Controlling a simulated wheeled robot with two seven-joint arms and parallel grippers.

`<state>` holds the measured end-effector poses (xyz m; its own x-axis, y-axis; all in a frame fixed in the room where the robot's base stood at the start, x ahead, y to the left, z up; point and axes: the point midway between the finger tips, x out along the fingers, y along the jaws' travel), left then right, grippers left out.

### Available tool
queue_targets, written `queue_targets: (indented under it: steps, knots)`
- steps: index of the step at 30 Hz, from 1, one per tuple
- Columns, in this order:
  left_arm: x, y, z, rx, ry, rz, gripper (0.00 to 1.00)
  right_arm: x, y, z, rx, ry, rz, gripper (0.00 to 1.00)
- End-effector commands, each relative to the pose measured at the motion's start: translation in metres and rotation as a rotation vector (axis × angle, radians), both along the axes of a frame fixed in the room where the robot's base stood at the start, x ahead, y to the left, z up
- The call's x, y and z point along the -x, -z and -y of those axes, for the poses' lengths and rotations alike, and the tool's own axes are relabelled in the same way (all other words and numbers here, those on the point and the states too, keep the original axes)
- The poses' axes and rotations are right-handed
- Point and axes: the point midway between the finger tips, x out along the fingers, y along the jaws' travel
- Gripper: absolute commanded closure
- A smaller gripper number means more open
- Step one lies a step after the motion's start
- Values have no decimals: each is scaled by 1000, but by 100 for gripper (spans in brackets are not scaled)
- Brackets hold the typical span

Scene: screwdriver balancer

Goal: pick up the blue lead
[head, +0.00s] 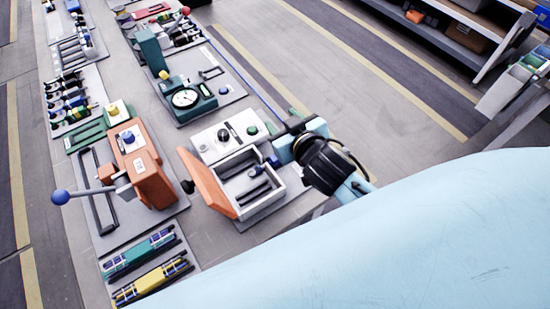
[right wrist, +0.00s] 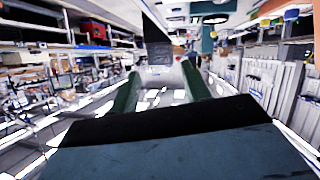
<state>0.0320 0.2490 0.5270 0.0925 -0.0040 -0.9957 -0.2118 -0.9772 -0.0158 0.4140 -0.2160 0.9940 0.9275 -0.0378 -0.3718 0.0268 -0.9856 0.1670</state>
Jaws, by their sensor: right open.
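An open white box (head: 243,212) with an orange lid stands at the front of the bench in the head view. Inside it lie dark bars and a small dark-blue piece (head: 256,173) at its back right, which may be the blue lead; it is too small to be sure. My right gripper (head: 274,160) is at the box's back right corner, close to that piece; I cannot tell whether they touch. Its two green fingers stand apart in the right wrist view (right wrist: 160,85), with nothing visible gripped between them. My left gripper is not in view.
A white panel with knobs (head: 225,138) stands right behind the box. An orange press with a blue-balled lever (head: 150,175) is to its left, and a green dial gauge (head: 185,98) is further back. Teal (head: 140,252) and yellow (head: 152,280) racks lie front left.

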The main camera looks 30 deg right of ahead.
Motion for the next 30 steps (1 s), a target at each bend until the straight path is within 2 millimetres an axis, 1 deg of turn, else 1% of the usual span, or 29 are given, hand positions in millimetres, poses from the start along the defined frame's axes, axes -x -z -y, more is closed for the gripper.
queue_targets:
  steps: [1,2,3,4,5,6,8,9,11,12,13,14,15,16,17,18,20,21,23,24,27,30]
  knots:
    - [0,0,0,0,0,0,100,-20,-23,-9,7,-51,122,53]
    - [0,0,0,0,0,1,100,-30,-37,-16,7,-90,196,53]
    - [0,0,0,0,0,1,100,-41,-56,-27,7,-152,292,53]
    - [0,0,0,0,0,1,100,-47,-69,-37,5,-207,359,53]
    - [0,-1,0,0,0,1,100,-52,-81,-47,7,-266,421,53]
    - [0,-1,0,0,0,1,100,-56,-95,-61,9,-354,493,53]
    - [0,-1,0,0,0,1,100,-58,-111,-83,17,-499,578,53]
    - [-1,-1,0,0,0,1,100,-57,-118,-98,24,-604,618,53]
    - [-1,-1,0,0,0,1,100,-52,-121,-117,44,-768,647,53]
    - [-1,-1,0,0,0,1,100,-48,-119,-128,62,-879,647,53]
    - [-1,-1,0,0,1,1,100,-45,-115,-134,80,-962,638,53]
    - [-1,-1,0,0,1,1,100,-41,-110,-139,98,-1046,616,53]
    - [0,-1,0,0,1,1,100,-36,-100,-143,127,-1152,573,53]
    - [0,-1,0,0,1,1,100,-33,-92,-144,152,-1227,530,53]
    - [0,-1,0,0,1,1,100,-30,-82,-142,178,-1299,477,53]
    - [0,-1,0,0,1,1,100,-27,-67,-137,216,-1384,392,53]
    - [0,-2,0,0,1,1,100,-23,-45,-121,278,-1490,239,53]
    - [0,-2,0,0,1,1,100,-22,-31,-107,320,-1541,127,53]
    - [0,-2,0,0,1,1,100,-21,-13,-81,379,-1587,-48,53]
    - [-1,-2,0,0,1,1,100,-21,-3,-62,416,-1600,-160,53]
    - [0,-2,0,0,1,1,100,-21,12,-17,487,-1589,-409,53]
    - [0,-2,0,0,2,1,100,-21,18,17,532,-1552,-581,53]
